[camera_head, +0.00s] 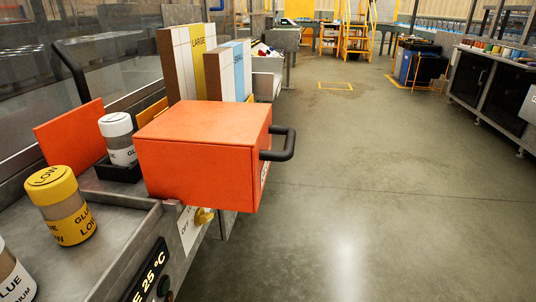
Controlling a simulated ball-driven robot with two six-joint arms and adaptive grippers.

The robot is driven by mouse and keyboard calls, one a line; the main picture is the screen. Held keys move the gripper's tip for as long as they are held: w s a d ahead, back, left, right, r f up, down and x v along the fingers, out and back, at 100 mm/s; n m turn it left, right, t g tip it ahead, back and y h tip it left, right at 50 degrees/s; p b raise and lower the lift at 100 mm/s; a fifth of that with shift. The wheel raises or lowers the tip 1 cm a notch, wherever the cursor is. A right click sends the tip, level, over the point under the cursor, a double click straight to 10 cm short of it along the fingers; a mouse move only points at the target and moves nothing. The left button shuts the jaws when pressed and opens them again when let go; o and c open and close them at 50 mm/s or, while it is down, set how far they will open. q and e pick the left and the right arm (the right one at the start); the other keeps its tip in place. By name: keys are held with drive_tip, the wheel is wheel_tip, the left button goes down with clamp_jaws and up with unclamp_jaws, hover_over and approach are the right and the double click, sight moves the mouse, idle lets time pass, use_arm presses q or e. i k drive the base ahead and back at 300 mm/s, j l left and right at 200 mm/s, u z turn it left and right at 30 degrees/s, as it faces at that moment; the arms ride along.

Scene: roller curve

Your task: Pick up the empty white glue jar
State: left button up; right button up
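Neither of my grippers shows in the head view.
The orange box (205,150) with a black handle (284,144) projects over the bench edge beside the white-lidded jar. An orange panel (70,132) stands behind that jar. The metal bench (120,215) has a raised rim; floor to the right is clear.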

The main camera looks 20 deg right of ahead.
sight(116, 128)
drive_tip(key=k+j, duration=0.1)
drive_tip(key=j, duration=0.3)
drive_tip(key=k+j, duration=0.15)
drive_tip(key=j, duration=0.25)
drive_tip(key=k+j, duration=0.1)
drive_tip(key=j, duration=0.3)
drive_tip(key=k+j+u, duration=0.1)
drive_tip(key=j, duration=0.3)
